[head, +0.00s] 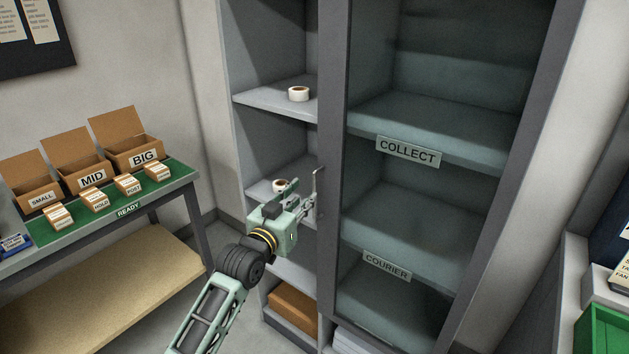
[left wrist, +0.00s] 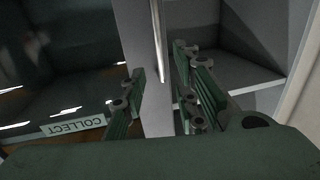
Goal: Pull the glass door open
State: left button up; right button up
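The glass door (head: 430,185) covers the right bay of a grey cabinet and looks shut, with its frame flush along the cabinet. Its thin upright metal handle (head: 316,188) is on the door's left edge. My left gripper (head: 299,196) is open at the handle, its fingers spread to either side of it in the picture. In the left wrist view the handle bar (left wrist: 157,40) shows between the two fingers of the gripper (left wrist: 160,66), and I see no finger clearly touching it. My right gripper is not in view.
Open shelves (head: 268,100) left of the door hold tape rolls (head: 298,94) and a brown box (head: 292,305). A table with a green mat (head: 178,172) and several cartons stands at the left. A green bin (head: 603,330) is at the right edge.

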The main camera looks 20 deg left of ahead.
pick_arm(q)
jog(key=w+d, duration=0.1)
jog(key=w, duration=0.6)
jog(key=shift+w+r+p, duration=0.15)
jog(key=shift+w+p, duration=0.25)
grip_shut()
